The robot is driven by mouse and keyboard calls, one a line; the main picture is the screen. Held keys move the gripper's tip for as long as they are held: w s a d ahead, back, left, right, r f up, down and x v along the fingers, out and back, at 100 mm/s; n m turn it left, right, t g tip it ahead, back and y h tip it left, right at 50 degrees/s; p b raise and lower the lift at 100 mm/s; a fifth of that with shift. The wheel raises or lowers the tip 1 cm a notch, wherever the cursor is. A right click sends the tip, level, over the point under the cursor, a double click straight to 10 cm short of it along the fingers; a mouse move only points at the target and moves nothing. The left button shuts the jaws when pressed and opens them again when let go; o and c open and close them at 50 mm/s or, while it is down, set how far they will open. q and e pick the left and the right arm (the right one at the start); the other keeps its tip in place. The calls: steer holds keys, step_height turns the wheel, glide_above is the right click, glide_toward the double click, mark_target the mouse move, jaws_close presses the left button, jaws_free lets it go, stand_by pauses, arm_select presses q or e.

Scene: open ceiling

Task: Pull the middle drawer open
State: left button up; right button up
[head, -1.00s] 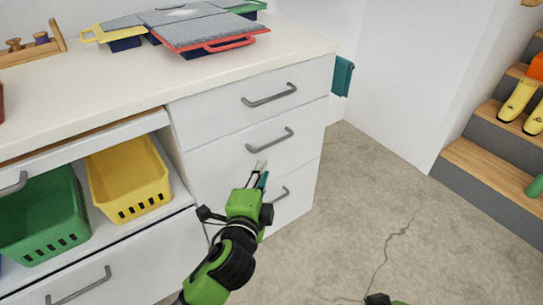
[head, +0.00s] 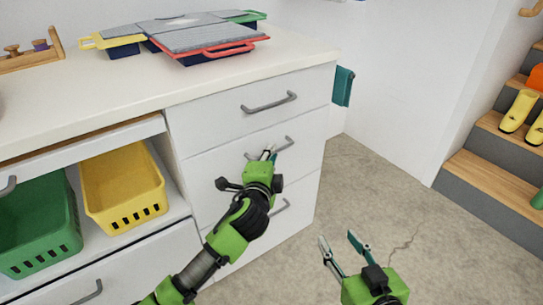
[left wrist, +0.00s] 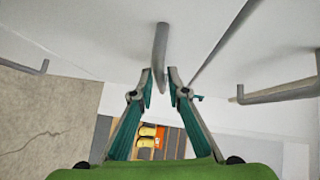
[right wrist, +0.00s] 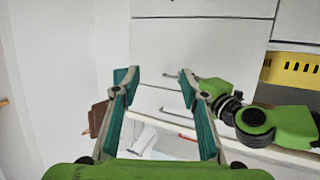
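The middle drawer (head: 225,165) is a white front between two others in the cabinet and looks closed. Its grey bar handle (left wrist: 160,50) runs between the fingertips of my left gripper (left wrist: 160,74). The fingers are apart on either side of the bar; I cannot tell whether they touch it. In the head view my left gripper (head: 269,153) is at this handle (head: 284,146) and hides part of it. My right gripper (head: 340,245) is open and empty, low in front of the cabinet, apart from the drawers.
The top drawer handle (head: 269,103) is above and the bottom drawer handle (head: 279,208) below. A yellow basket (head: 125,190) and a green basket (head: 40,225) sit in the left shelf. Cases (head: 205,40) lie on the counter. Steps (head: 490,180) stand at right; the floor (head: 370,200) between is clear.

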arm_select(q)
steer(key=shift+w, duration=0.4)
arm_select(e)
steer(key=shift+w+a+r+t, duration=0.1)
steer(key=shift+w+r+t, duration=0.1)
steer(key=shift+r, duration=0.15)
steer(key=shift+w+a+r+t, duration=0.1)
steer(key=shift+r+t, duration=0.1)
steer(key=shift+r, duration=0.15)
arm_select(q)
jaws_close()
steer(key=shift+d+f, duration=0.1)
arm_select(e)
steer(key=shift+s+d+f, duration=0.1)
